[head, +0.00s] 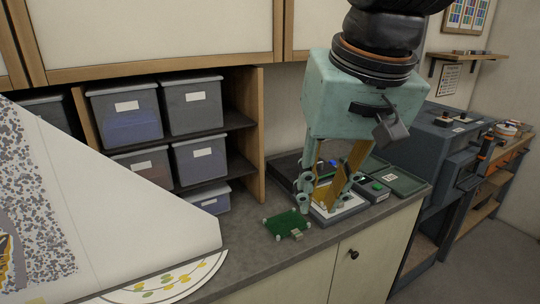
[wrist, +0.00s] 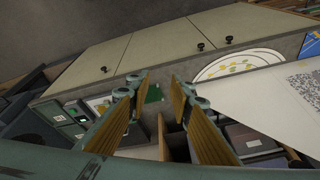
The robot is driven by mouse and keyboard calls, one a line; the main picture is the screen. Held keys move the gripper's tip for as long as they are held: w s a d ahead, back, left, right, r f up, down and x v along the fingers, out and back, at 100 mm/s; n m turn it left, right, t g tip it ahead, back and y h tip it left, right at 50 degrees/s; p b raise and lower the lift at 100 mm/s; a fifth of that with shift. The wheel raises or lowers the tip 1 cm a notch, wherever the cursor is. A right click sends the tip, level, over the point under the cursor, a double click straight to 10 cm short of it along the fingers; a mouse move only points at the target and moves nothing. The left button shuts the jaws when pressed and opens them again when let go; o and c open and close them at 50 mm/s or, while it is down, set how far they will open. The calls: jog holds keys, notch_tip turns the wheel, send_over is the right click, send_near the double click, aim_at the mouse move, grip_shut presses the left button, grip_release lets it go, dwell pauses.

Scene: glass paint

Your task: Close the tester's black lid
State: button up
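My gripper (head: 318,197) points down over the worktop, and its tan-padded fingers stand apart with nothing between them. In the wrist view my gripper (wrist: 160,78) is also open and empty. A low grey unit with a white top (head: 345,212), probably the tester, sits beneath and just right of the fingers, partly hidden by them. A dark flat panel (head: 284,166) lies behind the fingers at the left; I cannot tell whether it is the black lid. A green circuit board (head: 287,224) lies in front, left of the gripper, and shows in the wrist view (wrist: 154,93).
A small dark device with a green display (head: 371,188) stands right of the fingers, beside a dark green case (head: 402,181). Grey bins (head: 195,105) fill the shelf at the left. A large white sheet (head: 120,215) blocks the left foreground. Bare counter (head: 250,262) lies in front.

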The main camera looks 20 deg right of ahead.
jog(key=w+d+r+m+p, duration=0.1)
jog(key=w+d+m+p, duration=0.3)
jog(key=w, duration=0.9)
jog(key=w+d+r+m+b, duration=0.1)
jog(key=w+d+r+m, duration=0.15)
jog(key=w+d, duration=0.7)
jog(key=w+d+f+m+p, duration=0.1)
jog(key=w+d+f+m, duration=0.1)
jog(key=w, duration=0.5)
jog(key=w+d+f+m+g+p, duration=0.1)
jog(key=w+d+f+m, duration=0.1)
jog(key=w+d+f, duration=0.3)
jog(key=w+d+f+m+p, duration=0.1)
jog(key=w+d+f, duration=0.3)
jog(key=w, duration=0.6)
jog(key=shift+w+d+m+p, duration=0.35)
jog(key=shift+d+m, duration=0.5)
jog(key=shift+d, duration=0.4)
jog(key=shift+f, duration=0.2)
jog(key=shift+s+a+x, duration=0.1)
jog(key=shift+a+x, duration=0.05)
jog(key=shift+x, duration=3.2)
jog(key=shift+s+a+x, duration=0.1)
jog(key=shift+a+x, duration=0.05)
jog(key=shift+x, duration=3.2)
